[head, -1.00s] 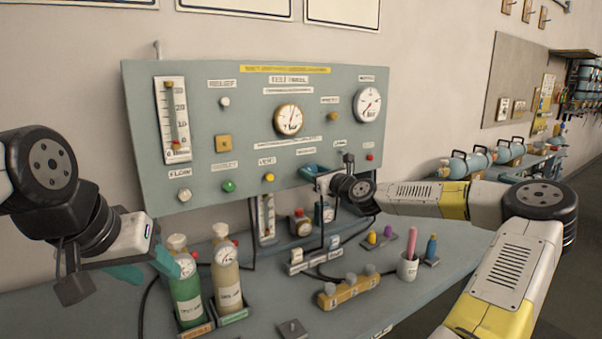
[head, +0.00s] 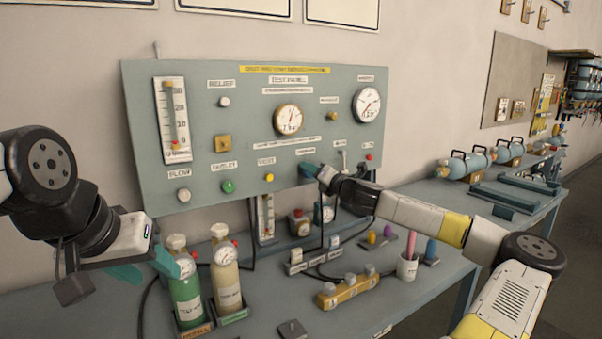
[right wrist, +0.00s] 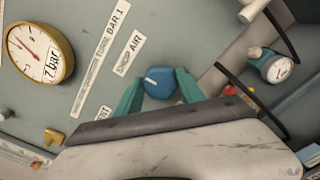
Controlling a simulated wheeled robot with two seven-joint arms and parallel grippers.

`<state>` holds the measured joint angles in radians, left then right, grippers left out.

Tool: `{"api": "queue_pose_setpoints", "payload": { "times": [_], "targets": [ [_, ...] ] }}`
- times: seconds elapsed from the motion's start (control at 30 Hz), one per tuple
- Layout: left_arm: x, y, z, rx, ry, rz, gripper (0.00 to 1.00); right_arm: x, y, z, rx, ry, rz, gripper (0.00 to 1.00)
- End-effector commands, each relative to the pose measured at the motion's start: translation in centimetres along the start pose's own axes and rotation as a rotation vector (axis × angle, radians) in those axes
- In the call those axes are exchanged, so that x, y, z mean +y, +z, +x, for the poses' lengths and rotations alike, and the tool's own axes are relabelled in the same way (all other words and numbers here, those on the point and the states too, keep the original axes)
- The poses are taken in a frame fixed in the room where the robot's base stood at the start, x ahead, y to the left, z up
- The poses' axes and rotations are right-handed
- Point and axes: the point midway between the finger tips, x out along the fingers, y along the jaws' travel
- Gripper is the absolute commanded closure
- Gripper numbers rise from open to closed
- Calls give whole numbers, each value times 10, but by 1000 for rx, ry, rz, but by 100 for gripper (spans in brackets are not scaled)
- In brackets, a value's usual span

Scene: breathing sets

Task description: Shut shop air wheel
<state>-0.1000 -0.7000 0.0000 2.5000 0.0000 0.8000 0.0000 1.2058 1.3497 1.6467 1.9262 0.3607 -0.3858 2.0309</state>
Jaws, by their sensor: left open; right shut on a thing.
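The shop air wheel is a round blue knob (right wrist: 159,82) with a white mark, beside the "AIR" label (right wrist: 129,54) on the grey-green panel (head: 205,120). In the right wrist view it sits between the teal fingers of my right gripper (right wrist: 158,88), which is shut on it. In the head view my right gripper (head: 309,170) is at the panel's lower edge, right of the middle, and hides the knob. My left gripper (head: 148,268) is open and empty, left of the green bottle (head: 187,298).
A yellow-rimmed gauge (head: 289,119) reading in bar and a white gauge (head: 367,104) are on the panel. A cream bottle (head: 227,283), a yellow manifold block (head: 348,290) and a cup (head: 407,267) stand on the bench below. The bench front is mostly clear.

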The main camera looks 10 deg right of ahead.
Motion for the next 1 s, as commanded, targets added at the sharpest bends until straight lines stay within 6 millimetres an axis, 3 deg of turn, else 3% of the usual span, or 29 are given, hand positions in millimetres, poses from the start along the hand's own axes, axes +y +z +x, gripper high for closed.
{"api": "queue_pose_setpoints", "payload": {
  "times": [0.7, 0.73, 0.83, 1.0],
  "targets": [
    [0, 0, 0, 0, 0, 0, 52, -1, -2, 0, 3, -2, 78, 95],
    [0, 0, 0, 0, 0, 0, 52, -1, -2, 0, 2, -2, 78, 50],
    [0, 0, 0, 0, 0, 0, 52, -1, -1, 0, 2, -1, 77, 33],
    [0, 0, 0, 0, 0, 0, 52, -1, -1, 0, 1, -1, 76, 33]
  ]
}}
